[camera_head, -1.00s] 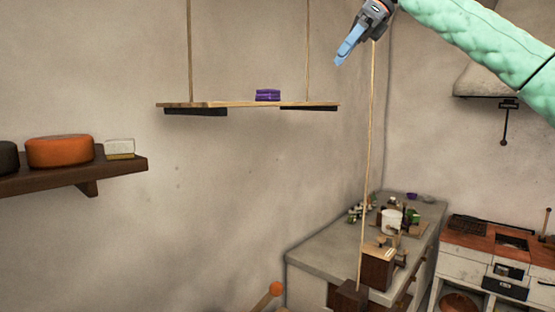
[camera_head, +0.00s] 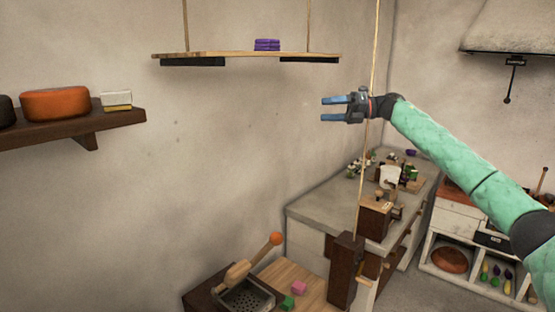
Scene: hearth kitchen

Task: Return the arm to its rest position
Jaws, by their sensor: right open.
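My right gripper (camera_head: 335,109) is open and empty, its two blue fingers apart and pointing left. It is in mid-air in front of the wall, below the right end of the hanging shelf (camera_head: 215,54). My green right arm (camera_head: 450,155) reaches in from the right edge. A purple stack (camera_head: 267,45) sits on the hanging shelf, apart from the gripper. My left gripper is not in view.
A taut cord (camera_head: 372,60) runs down close to my right wrist to a dark wooden block (camera_head: 345,270). A grey counter (camera_head: 325,212) with several items stands below. A wall shelf (camera_head: 75,130) holds an orange round (camera_head: 55,104). Open air lies left of the gripper.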

